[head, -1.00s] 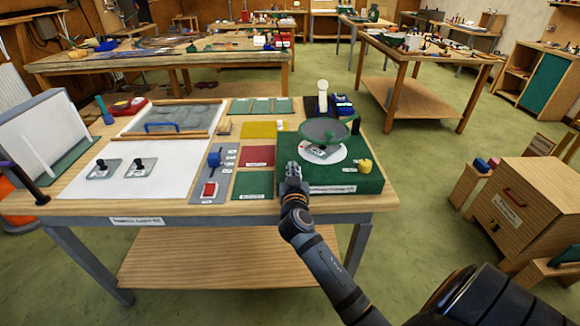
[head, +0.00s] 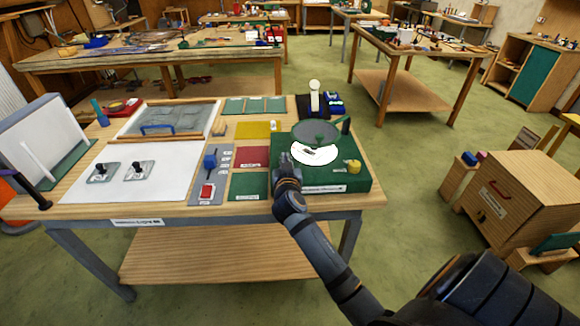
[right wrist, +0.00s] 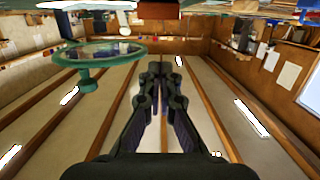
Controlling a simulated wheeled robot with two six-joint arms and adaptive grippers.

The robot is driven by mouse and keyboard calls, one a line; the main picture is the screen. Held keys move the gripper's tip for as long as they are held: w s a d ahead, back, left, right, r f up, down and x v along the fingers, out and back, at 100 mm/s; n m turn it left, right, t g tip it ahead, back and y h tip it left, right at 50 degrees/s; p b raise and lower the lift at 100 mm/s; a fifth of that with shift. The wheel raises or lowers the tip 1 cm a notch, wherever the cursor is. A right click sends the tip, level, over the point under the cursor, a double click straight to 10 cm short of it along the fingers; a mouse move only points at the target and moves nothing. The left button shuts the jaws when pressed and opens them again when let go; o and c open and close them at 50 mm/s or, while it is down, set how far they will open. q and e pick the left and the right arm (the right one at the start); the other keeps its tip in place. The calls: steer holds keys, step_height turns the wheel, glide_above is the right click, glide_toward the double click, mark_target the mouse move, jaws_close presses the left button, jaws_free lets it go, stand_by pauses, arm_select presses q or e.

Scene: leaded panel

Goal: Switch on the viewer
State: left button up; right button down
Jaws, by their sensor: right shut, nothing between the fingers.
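The viewer appears to be the green box (head: 335,181) at the table's right end. It has a bright white disc (head: 300,155) on top, a round green-framed magnifier (head: 318,133) above it and a yellow knob (head: 353,167) at its right front. My right gripper (head: 286,160) is shut and empty at the box's left front side. I cannot tell whether it touches the box. In the right wrist view, its closed fingers (right wrist: 158,70) point ahead, with the magnifier ring (right wrist: 100,52) to their left. My left gripper is not in view.
A grey panel with a blue lever (head: 210,160) and a red switch (head: 207,191) lies left of the box. A white board with two black-knobbed plates (head: 137,171) lies further left. A wooden cabinet (head: 507,205) stands right.

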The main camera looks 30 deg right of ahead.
steer(key=r+b+v, duration=0.1)
steer(key=v, duration=0.8)
steer(key=shift+r, duration=0.35)
steer(key=shift+w+d, duration=0.1)
steer(key=shift+f, duration=0.1)
